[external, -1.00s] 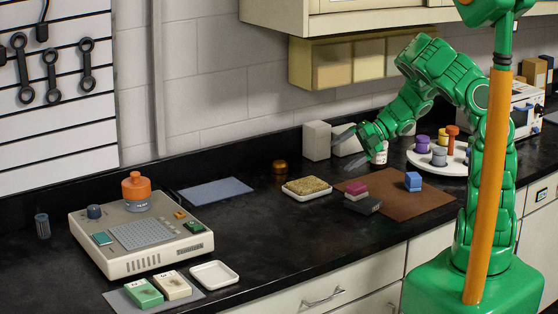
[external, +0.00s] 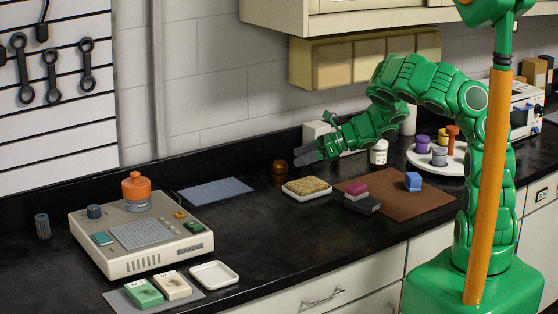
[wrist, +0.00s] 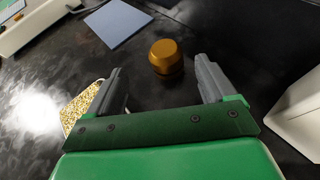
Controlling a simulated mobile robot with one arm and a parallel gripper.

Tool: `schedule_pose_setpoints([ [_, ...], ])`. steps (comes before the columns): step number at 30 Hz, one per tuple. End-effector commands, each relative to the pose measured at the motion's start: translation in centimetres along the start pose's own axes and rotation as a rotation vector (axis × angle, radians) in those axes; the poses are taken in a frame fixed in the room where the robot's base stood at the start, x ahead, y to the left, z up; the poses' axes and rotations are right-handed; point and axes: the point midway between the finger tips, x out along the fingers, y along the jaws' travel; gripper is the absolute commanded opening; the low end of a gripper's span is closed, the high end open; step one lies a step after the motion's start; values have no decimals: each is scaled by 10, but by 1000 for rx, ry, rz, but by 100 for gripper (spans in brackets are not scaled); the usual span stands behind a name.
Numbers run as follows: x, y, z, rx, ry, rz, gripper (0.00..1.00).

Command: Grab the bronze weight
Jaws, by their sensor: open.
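The bronze weight (external: 279,167) is a small, rounded, orange-brown piece standing on the black counter near the back wall. In the wrist view the bronze weight (wrist: 166,57) lies ahead of my gripper, between the lines of the two fingers and a little beyond their tips. My gripper (external: 307,154) is just to the right of the weight in the external view, and its grey fingers are apart and empty in the wrist view (wrist: 163,80). I see no contact with the weight.
A blue mat (external: 214,191) lies left of the weight. A white tray of golden grains (external: 307,188) is in front. A white block (external: 318,130) stands behind my gripper. A beige device (external: 142,236) is at the left; a white jar (external: 378,152) is at the right.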

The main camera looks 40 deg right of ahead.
Motion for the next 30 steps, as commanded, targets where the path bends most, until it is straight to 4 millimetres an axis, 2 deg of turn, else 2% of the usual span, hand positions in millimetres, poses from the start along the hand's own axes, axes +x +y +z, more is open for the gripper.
schedule_pose_setpoints([
  [12, 25, -1, 1, -32, -6, -3, 84],
  [20, 34, -2, -1, -31, -4, -4, 84],
  [30, 61, -7, -8, -30, -5, -3, 84],
])
